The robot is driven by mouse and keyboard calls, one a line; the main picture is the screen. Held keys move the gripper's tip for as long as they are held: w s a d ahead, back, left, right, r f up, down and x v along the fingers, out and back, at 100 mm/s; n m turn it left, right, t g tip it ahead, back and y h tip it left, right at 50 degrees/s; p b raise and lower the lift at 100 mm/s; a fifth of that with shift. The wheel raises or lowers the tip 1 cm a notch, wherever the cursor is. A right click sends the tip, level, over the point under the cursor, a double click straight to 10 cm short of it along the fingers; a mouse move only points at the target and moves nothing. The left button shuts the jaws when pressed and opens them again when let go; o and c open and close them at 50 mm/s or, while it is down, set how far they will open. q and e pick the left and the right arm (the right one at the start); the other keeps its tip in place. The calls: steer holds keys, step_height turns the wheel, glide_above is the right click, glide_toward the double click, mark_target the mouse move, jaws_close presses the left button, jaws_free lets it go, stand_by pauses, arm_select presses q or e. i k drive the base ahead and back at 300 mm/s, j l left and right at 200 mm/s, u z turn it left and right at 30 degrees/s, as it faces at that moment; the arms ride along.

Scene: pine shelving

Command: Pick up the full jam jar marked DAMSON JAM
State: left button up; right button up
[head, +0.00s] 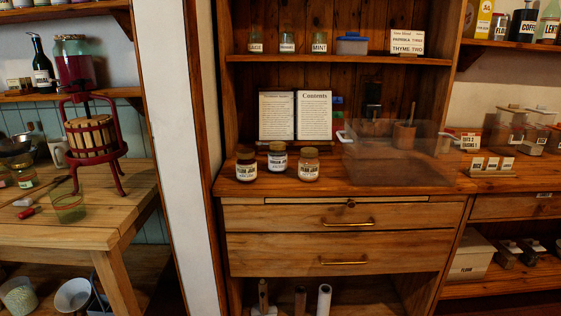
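Three jam jars stand upright in a row on the wooden counter, left of its middle. The middle jar (278,161) has a dark lid and a white label that seems to read DAMSON JAM, though the print is small. The left jar (246,166) has a dark lid and a label that looks like PLUM JAM. The right jar (309,165) has a tan lid and a similar PLUM JAM label. How full each jar is cannot be made out clearly. Neither of my grippers is in view.
A clear box (385,165) stands right of the jars. Drawers (345,240) lie below the counter. A red-framed press (92,140) stands on the left table.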

mark_target(278, 155)
steer(key=i+l+z, duration=0.25)
steer(key=i, duration=0.25)
steer(key=i+l+z, duration=0.2)
steer(key=i+l, duration=0.15)
steer(key=i, duration=0.2)
